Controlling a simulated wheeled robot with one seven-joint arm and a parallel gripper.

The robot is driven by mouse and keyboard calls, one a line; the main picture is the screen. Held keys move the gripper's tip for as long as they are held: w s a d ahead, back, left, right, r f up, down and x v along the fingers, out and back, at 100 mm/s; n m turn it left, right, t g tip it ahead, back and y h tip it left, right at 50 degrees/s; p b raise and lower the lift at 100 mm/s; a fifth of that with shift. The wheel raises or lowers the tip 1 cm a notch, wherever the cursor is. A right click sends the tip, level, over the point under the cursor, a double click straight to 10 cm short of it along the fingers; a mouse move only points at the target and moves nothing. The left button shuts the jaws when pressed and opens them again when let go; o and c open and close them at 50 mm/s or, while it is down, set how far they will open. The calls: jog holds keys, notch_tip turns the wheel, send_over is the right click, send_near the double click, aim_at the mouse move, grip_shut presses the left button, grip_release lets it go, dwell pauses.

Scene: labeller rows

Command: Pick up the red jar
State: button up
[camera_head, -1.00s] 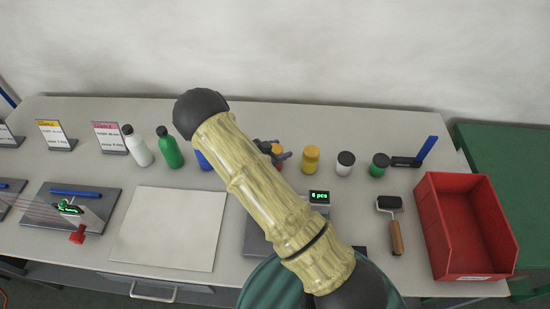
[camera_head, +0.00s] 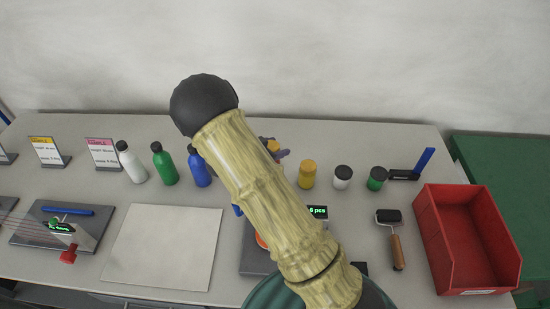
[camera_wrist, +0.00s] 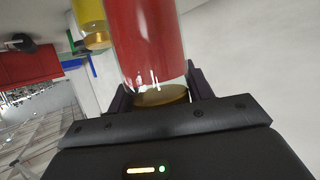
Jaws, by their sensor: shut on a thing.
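The red jar (camera_wrist: 148,40) fills the upper middle of the wrist view, its gold lid toward my gripper (camera_wrist: 156,82). The two fingers sit on either side of its lid end and are shut on it. In the head view my gripper (camera_head: 277,153) shows as a small dark and purple shape behind my arm, with an orange-yellow lid (camera_head: 273,146) at it. The red body is hidden there by my arm. I cannot tell whether the jar touches the table.
To the right stand a yellow jar (camera_head: 307,174), a white jar (camera_head: 342,177) and a green jar (camera_head: 376,178). Bottles, including a blue one (camera_head: 200,168), stand left. A scale (camera_head: 256,262), a roller (camera_head: 394,238) and a red bin (camera_head: 466,239) are nearer. A white mat (camera_head: 163,246) lies empty.

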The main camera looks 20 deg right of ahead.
jog(key=shift+r, duration=0.85)
jog(key=shift+r, duration=0.1)
